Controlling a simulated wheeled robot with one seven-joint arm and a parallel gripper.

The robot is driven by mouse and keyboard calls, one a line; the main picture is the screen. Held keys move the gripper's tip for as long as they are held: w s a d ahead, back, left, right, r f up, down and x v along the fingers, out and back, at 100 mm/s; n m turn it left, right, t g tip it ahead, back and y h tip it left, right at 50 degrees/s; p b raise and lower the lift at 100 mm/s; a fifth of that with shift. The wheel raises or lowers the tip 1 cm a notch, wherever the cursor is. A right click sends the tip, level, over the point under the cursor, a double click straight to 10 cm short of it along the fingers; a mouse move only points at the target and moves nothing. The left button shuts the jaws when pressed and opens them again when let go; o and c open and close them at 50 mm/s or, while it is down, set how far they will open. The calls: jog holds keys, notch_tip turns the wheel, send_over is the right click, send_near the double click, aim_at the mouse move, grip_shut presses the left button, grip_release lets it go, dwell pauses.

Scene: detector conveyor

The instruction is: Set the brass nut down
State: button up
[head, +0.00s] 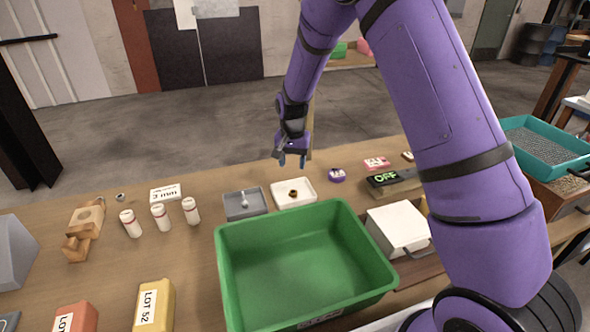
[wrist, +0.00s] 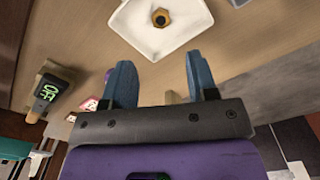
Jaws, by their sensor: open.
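The brass nut (head: 293,193) lies in a shallow white dish (head: 307,201) on the wooden table, behind the green bin. In the wrist view the nut (wrist: 160,17) sits inside the white dish (wrist: 193,27), at the top of the picture. My gripper (head: 291,162) is open and empty, above the table's far edge and apart from the dish. In the wrist view the blue fingers of my gripper (wrist: 162,80) stand wide apart with nothing between them.
A grey tray (head: 233,205) with a small metal piece stands left of the dish. The large green bin (head: 235,284) fills the front middle. A display reading OFF (head: 386,177), a purple round object (head: 337,175) and a white box (head: 398,226) stand to the right.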

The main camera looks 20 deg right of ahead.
jog(key=s+d+r+n+t, duration=0.1)
jog(key=s+r, duration=0.4)
jog(key=r, duration=0.3)
jog(key=s+d+r+n+t, duration=0.1)
jog(key=s+d+r, duration=0.1)
jog(key=s+r, duration=0.35)
jog(key=s+d+r+n, duration=0.1)
jog(key=s+r, duration=0.2)
jog(key=r, duration=0.7)
jog(key=s+d+r+n+t, duration=0.1)
jog(key=s+r, duration=0.2)
jog(key=s, duration=0.9)
jog(key=s+d+r+n+t, duration=0.2)
jog(key=s+r, duration=0.2)
jog(key=s, duration=0.9)
jog(key=shift+d, duration=0.15)
